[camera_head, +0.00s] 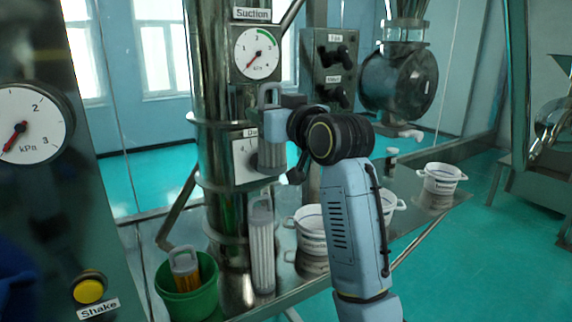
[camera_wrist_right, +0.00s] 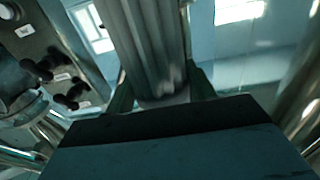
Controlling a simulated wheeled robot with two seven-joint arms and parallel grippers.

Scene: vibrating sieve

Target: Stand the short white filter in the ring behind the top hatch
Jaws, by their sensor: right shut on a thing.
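The short white filter (camera_head: 271,153), a pale grey pleated cylinder with a loop handle on top, is in my right gripper (camera_head: 268,112) in the head view. It hangs upright in front of the steel column (camera_head: 208,85), partly covering the lower gauge. In the right wrist view, the pleated body (camera_wrist_right: 145,45) stands between the fingers of the gripper (camera_wrist_right: 163,88), which are shut on it. The ring behind the top hatch cannot be made out. My left gripper is not in view.
A tall white filter (camera_head: 262,250) stands on the bench below. A green bucket (camera_head: 203,300) holds an orange filter (camera_head: 185,270). White pots (camera_head: 311,234) stand right of it, partly behind my arm. A control box (camera_head: 327,75) and round steel vessel (camera_head: 408,85) are further right.

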